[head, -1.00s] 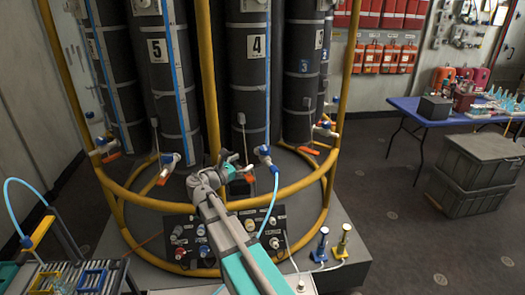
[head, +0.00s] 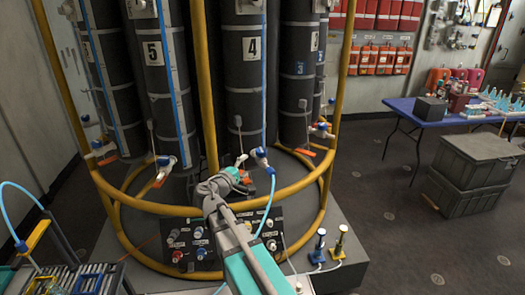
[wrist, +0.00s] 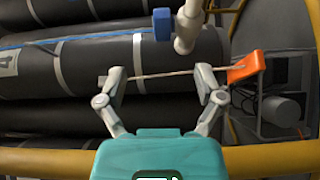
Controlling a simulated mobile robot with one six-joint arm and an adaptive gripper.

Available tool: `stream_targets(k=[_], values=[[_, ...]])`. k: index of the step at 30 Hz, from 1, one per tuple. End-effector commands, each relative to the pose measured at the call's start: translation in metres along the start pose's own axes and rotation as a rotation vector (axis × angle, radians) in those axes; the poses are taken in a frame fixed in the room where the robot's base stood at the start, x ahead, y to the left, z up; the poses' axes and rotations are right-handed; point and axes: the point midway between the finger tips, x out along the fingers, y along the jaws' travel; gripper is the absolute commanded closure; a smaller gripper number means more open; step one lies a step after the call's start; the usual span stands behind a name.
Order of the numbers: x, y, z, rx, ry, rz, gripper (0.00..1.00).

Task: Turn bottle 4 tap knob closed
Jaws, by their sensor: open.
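Bottle 4 (head: 250,90) is a tall dark cylinder in the middle of the rack; its "4" label shows at the left of the wrist view, where bottle 4 (wrist: 110,65) lies sideways. Its tap has a white pipe (wrist: 188,28) and a blue cap (wrist: 162,24). An orange tap knob (wrist: 246,67) is just beyond my right finger, at the end of a thin pale rod (wrist: 155,73) that crosses the gap between my fingers. My gripper (wrist: 160,80) is open, fingers wide apart.
A yellow tubular frame (head: 290,191) rings the bottles, and my arm reaches over it. A control panel (head: 190,245) sits below. A light blue hose (head: 268,205) hangs beside my gripper. Bottle 5's tap (head: 165,165) is to the left.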

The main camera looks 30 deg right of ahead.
Motion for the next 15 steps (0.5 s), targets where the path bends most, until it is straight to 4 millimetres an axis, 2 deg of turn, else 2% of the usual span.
stream_targets(k=[15], values=[[-0.0033,0.0007,0.0125,0.749,0.088,-0.037,0.14]])
